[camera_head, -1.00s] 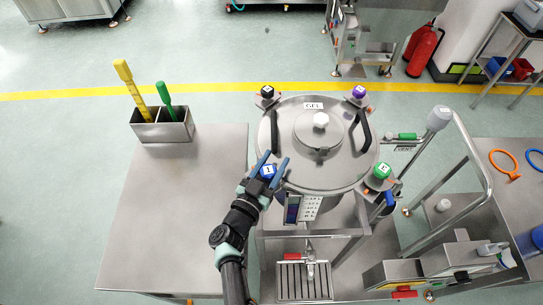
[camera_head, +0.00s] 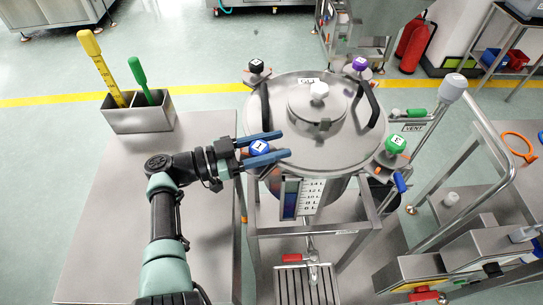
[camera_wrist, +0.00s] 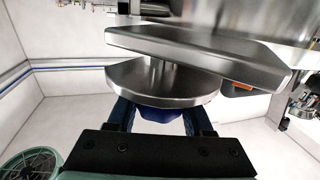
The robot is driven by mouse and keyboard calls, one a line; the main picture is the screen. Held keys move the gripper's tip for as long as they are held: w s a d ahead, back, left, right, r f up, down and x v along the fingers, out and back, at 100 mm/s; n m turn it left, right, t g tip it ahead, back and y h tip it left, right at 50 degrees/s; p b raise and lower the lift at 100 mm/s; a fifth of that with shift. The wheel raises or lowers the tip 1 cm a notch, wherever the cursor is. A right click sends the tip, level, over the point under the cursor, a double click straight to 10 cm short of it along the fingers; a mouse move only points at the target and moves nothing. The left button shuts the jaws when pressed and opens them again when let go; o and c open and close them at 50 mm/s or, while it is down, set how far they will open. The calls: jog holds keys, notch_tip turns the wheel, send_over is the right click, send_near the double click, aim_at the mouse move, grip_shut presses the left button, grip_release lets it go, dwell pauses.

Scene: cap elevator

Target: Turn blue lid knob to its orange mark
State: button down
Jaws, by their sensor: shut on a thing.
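The blue lid knob (camera_head: 259,147), with a white number label on top, sits at the lower left rim of the steel vessel lid (camera_head: 340,150). My gripper (camera_head: 284,144) is shut on this knob, with one blue finger on each side of it and the fingers pointing right. In the wrist view the knob (camera_wrist: 160,115) shows between the fingers, partly hidden by a round steel disc (camera_wrist: 165,85). A small orange mark (camera_wrist: 243,86) shows on the steel edge to the right in the wrist view. It cannot be told whether the knob lines up with it.
Black (camera_head: 256,66), purple (camera_head: 360,64) and green (camera_head: 396,143) knobs sit around the lid. A steel box (camera_head: 138,118) with yellow and green tools stands on the left table, which is otherwise clear. A level gauge (camera_head: 303,198) is below the lid.

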jog(key=shift+s+d+f+m+g+h+b, duration=0.15)
jog(key=shift+m+g+b, duration=0.5)
jog(key=shift+b, duration=0.95)
jog(key=shift+s+a+f+m+g+h+b, duration=0.1)
jog(key=shift+f+m+g+b, duration=0.2)
jog(key=shift+g+b, duration=0.95)
jog(key=shift+s+d+f+m+g+h+b, duration=0.1)
jog(key=shift+m+g+b, duration=0.4)
jog(key=shift+b, duration=1.45)
jog(key=b, duration=0.2)
jog(key=m+g+b, duration=0.1)
jog(key=b, duration=0.1)
jog(key=shift+s+r+g, duration=0.15)
jog(key=shift+r+g, duration=0.15)
jog(key=shift+s+r+m+g+b, duration=0.1)
jog(key=shift+r+m+g+b, duration=0.15)
jog(key=shift+m+g+b, duration=0.45)
jog(key=shift+n, duration=0.25)
jog(key=shift+c, duration=1.5)
grip_release()
